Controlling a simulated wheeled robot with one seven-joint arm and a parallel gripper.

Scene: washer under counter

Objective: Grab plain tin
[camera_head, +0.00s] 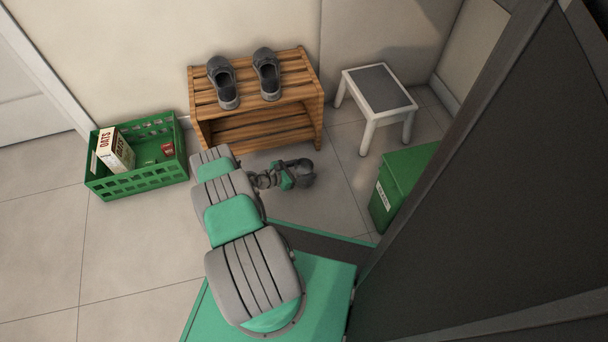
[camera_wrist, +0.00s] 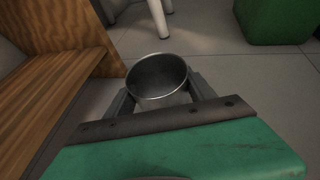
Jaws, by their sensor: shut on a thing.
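The plain tin (camera_wrist: 158,80) is a bare grey metal can with an open top, seen in the wrist view between the fingers of my gripper (camera_wrist: 160,100). The fingers are shut on it, one at each side. It looks empty. In the head view my gripper (camera_head: 303,172) is in front of the right end of the wooden rack, low near the floor. The tin is hard to make out there. I cannot tell whether it touches the floor.
A wooden rack (camera_head: 262,118) with dark shoes (camera_head: 268,75) stands by the wall. Right of it are a white stool (camera_head: 381,120) and a green bin (camera_head: 401,185). A green crate (camera_head: 135,180) holding an oats box (camera_head: 115,150) is left. A dark tall panel (camera_head: 480,190) blocks the right.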

